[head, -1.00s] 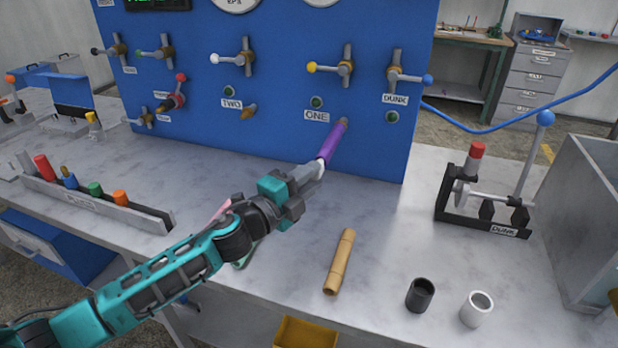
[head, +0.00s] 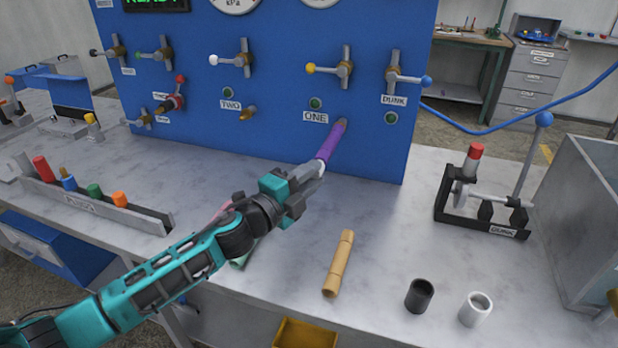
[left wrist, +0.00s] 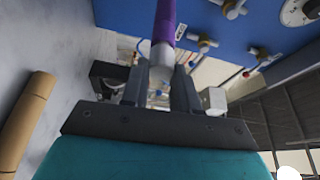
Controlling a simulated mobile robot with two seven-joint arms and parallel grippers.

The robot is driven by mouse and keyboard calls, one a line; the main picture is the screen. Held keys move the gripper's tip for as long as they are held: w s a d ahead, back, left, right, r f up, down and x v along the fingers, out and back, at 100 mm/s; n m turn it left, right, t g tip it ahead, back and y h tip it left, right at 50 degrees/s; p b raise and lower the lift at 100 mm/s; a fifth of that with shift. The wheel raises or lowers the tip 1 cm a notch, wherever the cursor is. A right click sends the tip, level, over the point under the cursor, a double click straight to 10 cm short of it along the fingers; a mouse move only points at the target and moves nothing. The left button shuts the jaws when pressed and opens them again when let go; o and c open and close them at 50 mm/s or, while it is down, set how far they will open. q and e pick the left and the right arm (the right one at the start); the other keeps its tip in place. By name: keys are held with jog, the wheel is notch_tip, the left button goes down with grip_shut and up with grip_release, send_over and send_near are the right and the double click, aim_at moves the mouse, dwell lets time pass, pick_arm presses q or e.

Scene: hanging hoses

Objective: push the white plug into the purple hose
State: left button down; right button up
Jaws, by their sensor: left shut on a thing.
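The purple hose (head: 331,141) hangs from the fitting by the ONE label on the blue panel, its free end slanting down toward me. It also shows at the top of the left wrist view (left wrist: 165,22). My left gripper (head: 312,173) is shut on the white plug (left wrist: 161,62), right at the hose's free end. In the left wrist view the plug sits between the fingers (left wrist: 160,88), in line with the hose and meeting its end. How far the plug is inside the hose I cannot tell. My right gripper is not in view.
The blue panel (head: 280,90) with valve handles stands behind the hose. On the bench lie a tan tube (head: 339,263), a black cup (head: 419,295) and a white cup (head: 475,309). A plug rack (head: 110,208) is at left, a DUNK stand (head: 485,215) at right.

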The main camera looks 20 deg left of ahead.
pick_arm(q)
jog(key=shift+w+r, duration=0.1)
jog(key=shift+w, duration=0.3)
dwell(0.6)
jog(key=c, duration=0.8)
grip_release()
jog(key=shift+b+v, duration=0.75)
jog(key=shift+v, duration=5.7)
jog(key=shift+w, duration=0.1)
